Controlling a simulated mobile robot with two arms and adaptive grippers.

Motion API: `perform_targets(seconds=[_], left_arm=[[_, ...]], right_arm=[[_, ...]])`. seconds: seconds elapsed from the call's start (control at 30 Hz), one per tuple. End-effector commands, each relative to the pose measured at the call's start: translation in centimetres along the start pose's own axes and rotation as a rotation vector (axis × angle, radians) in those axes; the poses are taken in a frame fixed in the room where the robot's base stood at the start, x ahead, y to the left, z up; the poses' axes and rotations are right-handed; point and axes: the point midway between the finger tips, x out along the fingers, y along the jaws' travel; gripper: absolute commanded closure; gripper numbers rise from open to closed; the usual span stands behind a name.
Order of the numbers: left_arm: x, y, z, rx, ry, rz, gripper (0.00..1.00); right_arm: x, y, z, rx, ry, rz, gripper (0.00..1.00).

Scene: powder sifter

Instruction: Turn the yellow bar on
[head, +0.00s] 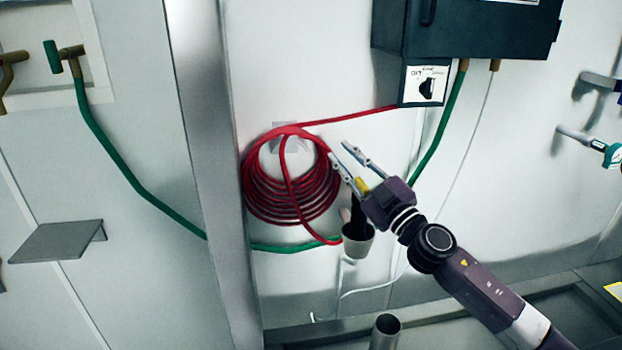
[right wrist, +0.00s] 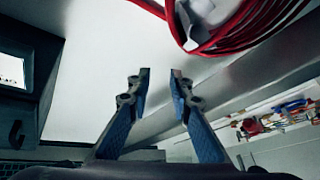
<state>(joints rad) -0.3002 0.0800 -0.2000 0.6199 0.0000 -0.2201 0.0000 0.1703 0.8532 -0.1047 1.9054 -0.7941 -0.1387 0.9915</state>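A small yellow piece (head: 362,186), likely the yellow bar, shows in the head view right beside the base of my right gripper's fingers. It sits above a dark fitting with a white cup-shaped lower part (head: 357,243) on the wall. My right gripper (head: 340,149) is open and empty, its fingers pointing up and left toward the red hose coil. I cannot tell whether the gripper touches the yellow piece, which it partly hides. In the right wrist view the two fingertips (right wrist: 159,74) stand apart with nothing between them, and no yellow bar shows. My left gripper is not in view.
A coiled red hose (head: 262,199) hangs on the wall just left of the gripper. A dark box (head: 475,30) with a switch panel (head: 424,84) is above. A green hose (head: 130,172) runs across the left. A metal tube (head: 386,330) stands below.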

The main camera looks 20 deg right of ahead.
Motion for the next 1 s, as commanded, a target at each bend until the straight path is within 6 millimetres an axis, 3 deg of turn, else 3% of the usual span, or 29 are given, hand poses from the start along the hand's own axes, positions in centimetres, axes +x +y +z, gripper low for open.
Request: perform_targets(seconds=[0.2, 0.43, 0.7, 1.0], left_arm=[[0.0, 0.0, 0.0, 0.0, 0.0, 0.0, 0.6], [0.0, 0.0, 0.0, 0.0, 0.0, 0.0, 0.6], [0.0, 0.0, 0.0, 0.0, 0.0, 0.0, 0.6], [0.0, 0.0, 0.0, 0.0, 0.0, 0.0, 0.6]], right_arm=[[-0.2, -1.8, -4.0, -0.251, 0.123, -0.09, 0.8], [-1.0, -4.3, -6.6, -0.527, 0.226, -0.192, 0.8], [-2.1, -7.0, -7.4, -0.827, 0.301, -0.305, 0.8], [-2.7, -8.2, -7.0, -0.978, 0.323, -0.366, 0.8]])
